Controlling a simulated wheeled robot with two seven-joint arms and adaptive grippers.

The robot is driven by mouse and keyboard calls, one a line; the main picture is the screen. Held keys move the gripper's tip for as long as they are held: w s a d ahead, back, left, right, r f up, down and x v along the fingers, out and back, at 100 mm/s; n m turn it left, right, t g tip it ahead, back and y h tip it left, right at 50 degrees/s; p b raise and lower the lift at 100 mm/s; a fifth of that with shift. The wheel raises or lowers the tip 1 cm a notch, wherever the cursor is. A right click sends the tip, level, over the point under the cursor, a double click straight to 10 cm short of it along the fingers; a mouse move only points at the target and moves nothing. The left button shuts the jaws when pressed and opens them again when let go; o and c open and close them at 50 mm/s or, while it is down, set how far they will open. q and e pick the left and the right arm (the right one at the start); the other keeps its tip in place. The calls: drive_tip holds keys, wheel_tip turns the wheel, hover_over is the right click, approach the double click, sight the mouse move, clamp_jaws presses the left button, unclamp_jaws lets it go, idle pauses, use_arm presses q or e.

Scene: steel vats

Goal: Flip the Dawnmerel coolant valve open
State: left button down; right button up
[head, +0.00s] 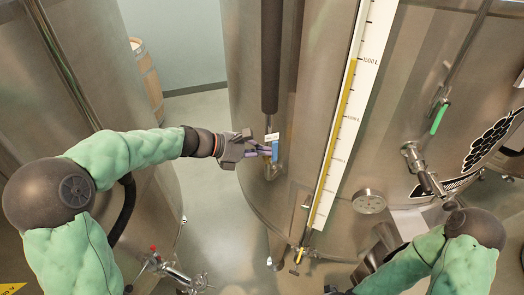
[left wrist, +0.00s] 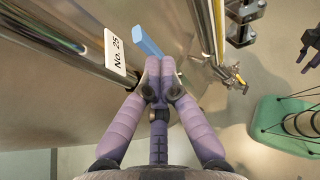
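A valve with a blue lever handle (head: 275,152) sits on the middle steel vat (head: 250,85), below a dark vertical pipe. The handle stands roughly upright in the head view. It also shows in the left wrist view (left wrist: 146,41), just beyond my fingertips. A white tag (head: 271,137) hangs by it and reads "No. 25" in the left wrist view (left wrist: 117,52). My left gripper (left wrist: 160,68) has its purple fingers closed together at the handle's near end. I cannot tell whether the handle is pinched between them.
A white level scale (head: 345,115) with a yellow column runs down the vat to the right of the valve. A wooden barrel (head: 147,75) stands at the back left.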

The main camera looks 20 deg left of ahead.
use_arm(q)
drive_tip(key=shift+a, duration=0.1)
drive_tip(key=v, duration=1.2)
drive_tip(key=shift+f, duration=0.1)
idle(0.4)
